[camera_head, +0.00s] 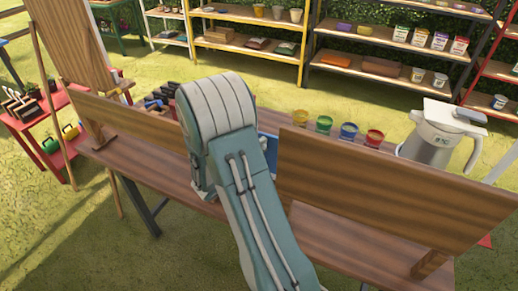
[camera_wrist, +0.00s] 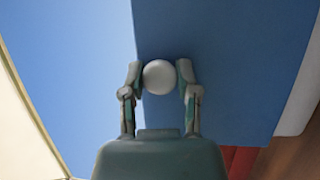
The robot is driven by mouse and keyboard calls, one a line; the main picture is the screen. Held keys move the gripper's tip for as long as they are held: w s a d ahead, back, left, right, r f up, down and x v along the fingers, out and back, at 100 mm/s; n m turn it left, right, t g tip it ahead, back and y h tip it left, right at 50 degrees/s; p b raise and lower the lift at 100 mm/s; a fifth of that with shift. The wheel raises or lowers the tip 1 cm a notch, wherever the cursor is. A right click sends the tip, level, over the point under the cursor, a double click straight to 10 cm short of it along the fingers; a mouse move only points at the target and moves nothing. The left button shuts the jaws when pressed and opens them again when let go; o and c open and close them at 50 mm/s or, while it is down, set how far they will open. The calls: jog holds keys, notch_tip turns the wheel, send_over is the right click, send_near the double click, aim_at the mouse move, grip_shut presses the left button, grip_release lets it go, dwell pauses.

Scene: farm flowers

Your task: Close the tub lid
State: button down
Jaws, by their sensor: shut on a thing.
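In the wrist view my gripper (camera_wrist: 159,80) has one finger on each side of a round white knob (camera_wrist: 160,76) and is shut on it. The knob sits against a flat blue panel (camera_wrist: 235,60), which looks like the tub lid. A lighter blue area with a cream edge (camera_wrist: 25,95) lies to the left; I cannot tell whether it is the tub's inside. In the head view only a small blue patch (camera_head: 268,147) shows beside my arm, between the boards. My arm hides my gripper and most of the tub there.
A wooden table (camera_head: 340,232) carries upright boards, a left one (camera_head: 140,124) and a right one (camera_head: 390,190). Several paint pots (camera_head: 349,131) and a grey-white jug (camera_head: 440,137) stand behind the right board. Shelves (camera_head: 258,20) stand farther back, with grass between.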

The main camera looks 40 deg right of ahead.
jog(key=shift+c, duration=2.3)
grip_release()
jog(key=shift+f, duration=0.15)
jog(key=shift+o, duration=0.6)
jog(key=shift+d, duration=0.15)
jog(key=a+f, duration=0.1)
jog(key=a, duration=1.1)
jog(key=shift+f, duration=0.15)
jog(key=shift+w, duration=0.1)
